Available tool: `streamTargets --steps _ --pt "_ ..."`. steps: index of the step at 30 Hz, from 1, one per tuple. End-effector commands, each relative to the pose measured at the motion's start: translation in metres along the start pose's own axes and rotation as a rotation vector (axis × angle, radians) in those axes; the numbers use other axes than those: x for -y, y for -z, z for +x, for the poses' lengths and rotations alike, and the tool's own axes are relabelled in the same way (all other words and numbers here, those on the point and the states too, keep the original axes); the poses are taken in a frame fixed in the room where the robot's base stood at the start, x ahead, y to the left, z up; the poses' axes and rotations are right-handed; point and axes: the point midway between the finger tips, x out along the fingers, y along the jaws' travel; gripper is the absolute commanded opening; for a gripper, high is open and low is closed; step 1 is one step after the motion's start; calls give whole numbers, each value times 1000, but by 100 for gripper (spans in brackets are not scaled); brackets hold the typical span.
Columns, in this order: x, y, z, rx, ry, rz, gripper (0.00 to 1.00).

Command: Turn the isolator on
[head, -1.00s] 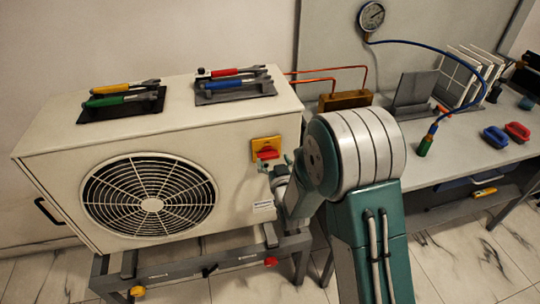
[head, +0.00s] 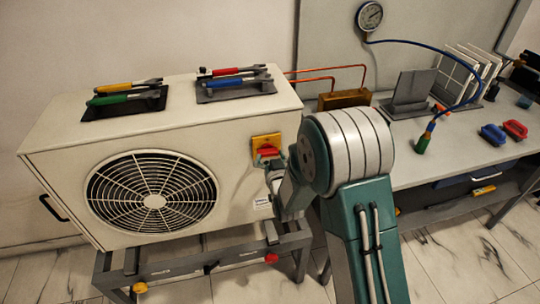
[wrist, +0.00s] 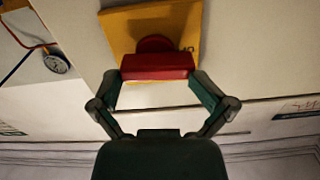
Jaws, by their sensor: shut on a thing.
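The isolator is a yellow plate (head: 266,141) with a red handle (head: 268,151) on the right of the white fan unit's front face. In the wrist view the yellow plate (wrist: 150,28) is at the top, with the red handle (wrist: 157,66) standing out from it. My gripper (wrist: 157,78) has its two fingers on either end of the red handle, shut on it. In the head view my gripper (head: 270,163) is at the handle, partly hidden by my own arm.
The white fan unit (head: 60,160) stands on a grey frame. Pliers-like tools on dark holders (head: 150,103) lie on top.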

Motion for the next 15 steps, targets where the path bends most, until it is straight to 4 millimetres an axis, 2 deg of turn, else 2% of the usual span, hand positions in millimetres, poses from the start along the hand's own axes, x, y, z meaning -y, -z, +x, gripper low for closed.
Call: streamTargets --steps 1,15 --pt "-5 1 8 -2 -15 30 49" --pt "-6 1 9 -4 -15 436 49"
